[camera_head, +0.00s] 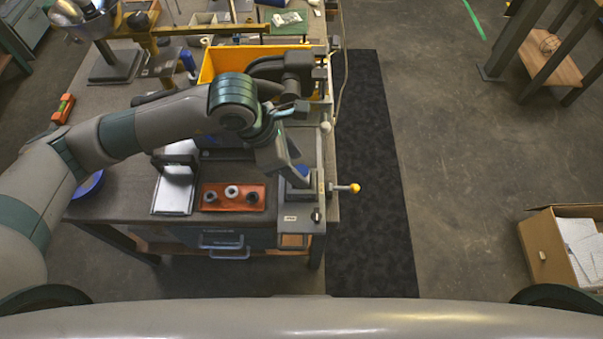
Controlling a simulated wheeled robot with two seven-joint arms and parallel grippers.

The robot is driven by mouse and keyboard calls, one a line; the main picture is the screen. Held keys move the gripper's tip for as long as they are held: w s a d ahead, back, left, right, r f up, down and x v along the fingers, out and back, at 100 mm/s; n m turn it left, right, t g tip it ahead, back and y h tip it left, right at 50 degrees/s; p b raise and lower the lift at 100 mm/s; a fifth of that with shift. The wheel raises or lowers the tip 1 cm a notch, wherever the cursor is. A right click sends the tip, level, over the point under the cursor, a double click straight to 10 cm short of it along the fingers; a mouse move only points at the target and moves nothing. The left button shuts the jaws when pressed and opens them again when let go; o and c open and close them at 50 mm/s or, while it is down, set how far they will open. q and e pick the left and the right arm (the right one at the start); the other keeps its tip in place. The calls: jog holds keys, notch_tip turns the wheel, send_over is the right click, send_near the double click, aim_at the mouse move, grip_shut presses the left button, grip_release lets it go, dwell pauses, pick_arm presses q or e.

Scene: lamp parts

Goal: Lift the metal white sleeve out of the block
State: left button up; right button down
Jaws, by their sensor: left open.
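A red-orange block (232,207) lies near the front edge of the workbench, with three short round parts standing in it. The middle one is the palest and looks like the white metal sleeve (231,191). A darker ring-shaped part (210,197) is to its left, and a greyish one (252,198) to its right. My left gripper (297,181) is open, to the right of the block and apart from it, above the vise at the bench corner. It is small here, and whether anything lies between its fingers cannot be seen. My right gripper is not in view.
The grey vise (298,215) with a yellow-knobbed handle (354,188) stands at the bench's right corner. A white-topped stand (174,190) is left of the block. A yellow bin (222,62) is behind my left arm. A cardboard box (537,252) is on the floor at right.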

pick_arm(q)
jog(key=shift+w+f+p, duration=0.1)
jog(key=shift+f+p, duration=0.55)
jog(key=shift+p, duration=0.05)
jog(key=shift+p+x, duration=0.55)
jog(key=shift+x, duration=0.5)
jog(key=shift+d+f, duration=0.1)
jog(key=shift+f, duration=0.5)
jog(key=shift+w, duration=0.1)
jog(key=c, duration=1.1)
